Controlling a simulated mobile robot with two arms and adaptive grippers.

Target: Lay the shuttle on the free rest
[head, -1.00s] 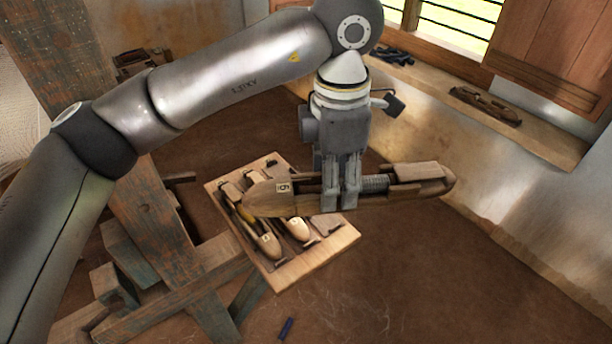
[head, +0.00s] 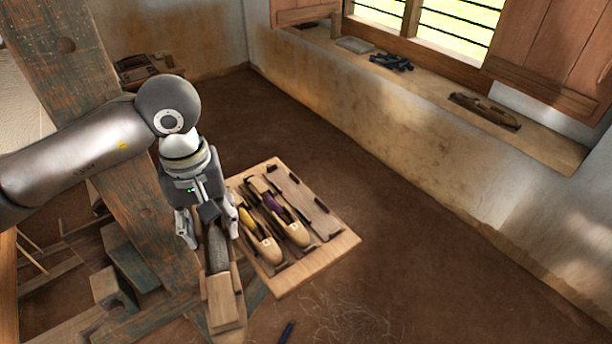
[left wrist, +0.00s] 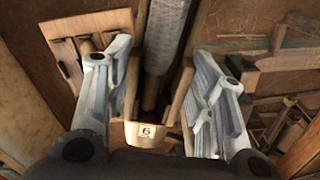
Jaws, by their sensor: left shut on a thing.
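My left gripper (head: 208,232) is shut on a wooden shuttle with a grey bobbin (head: 222,290), left of the rest board. One shuttle end points toward the bottom of the head view. The light wooden rest board (head: 318,270) bears a shuttle with yellow thread (head: 264,250) and one with purple thread (head: 293,233). The free rest (head: 302,198) is the empty lane on the board's right side. My right gripper is out of view.
A heavy wooden loom post (head: 130,170) stands left of the board, close behind my left arm. The window ledge (head: 430,80) at the back holds a dark bundle (head: 391,62) and a wooden tool (head: 484,110). The floor right of the board is clear.

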